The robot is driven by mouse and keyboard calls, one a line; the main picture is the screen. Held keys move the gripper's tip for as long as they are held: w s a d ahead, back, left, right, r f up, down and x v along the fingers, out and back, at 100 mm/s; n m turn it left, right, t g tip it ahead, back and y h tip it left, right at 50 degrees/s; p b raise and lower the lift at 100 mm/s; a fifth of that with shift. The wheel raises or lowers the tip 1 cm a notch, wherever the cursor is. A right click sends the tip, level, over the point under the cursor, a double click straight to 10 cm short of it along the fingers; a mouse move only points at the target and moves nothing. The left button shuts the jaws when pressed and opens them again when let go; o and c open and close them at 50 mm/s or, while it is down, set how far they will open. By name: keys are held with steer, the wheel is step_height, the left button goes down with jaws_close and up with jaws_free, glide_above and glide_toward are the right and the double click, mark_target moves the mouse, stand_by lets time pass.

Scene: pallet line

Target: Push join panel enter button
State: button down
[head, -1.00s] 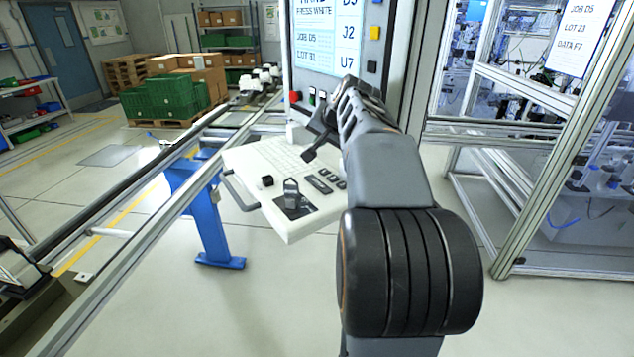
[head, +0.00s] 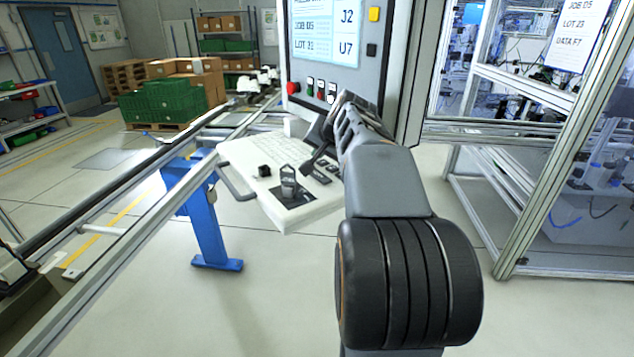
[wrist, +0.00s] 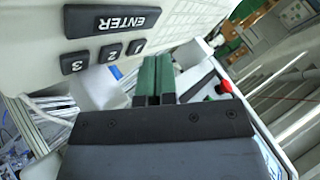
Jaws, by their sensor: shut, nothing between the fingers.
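The white console (head: 262,160) with a keyboard stands left of my arm in the head view. In the wrist view, the dark ENTER button (wrist: 113,20) lies at the upper left on the white panel (wrist: 38,30). The number keys 1 (wrist: 136,46), 2 (wrist: 110,53) and 3 (wrist: 74,62) sit beside it. My gripper (head: 307,168) is shut and empty, its tip over the console near the keys. In the wrist view its green fingers (wrist: 154,64) are together, to the right of the number keys. Contact with the panel cannot be told. My gripper partly hides the keys in the head view.
A black joystick-like control (head: 289,183) and a small black knob (head: 264,171) rise from the console. A cabinet with a screen (head: 325,32) and a red button (head: 293,88) stands behind. Rails run at left; a blue post (head: 208,225) stands below.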

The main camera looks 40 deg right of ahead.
mark_target(319, 173)
steer(key=shift+f+b, duration=0.65)
steer(key=shift+f, duration=0.55)
steer(key=shift+f, duration=0.1)
stand_by(1.0)
steer(key=shift+f+b, duration=0.35)
steer(key=shift+b, duration=0.05)
steer(key=shift+f+b, duration=0.5)
stand_by(0.7)
steer(key=shift+r, duration=0.15)
steer(key=shift+r+p, duration=0.75)
steer(key=shift+r, duration=0.05)
step_height(319, 173, up, 5)
steer(key=p, duration=0.4)
stand_by(0.3)
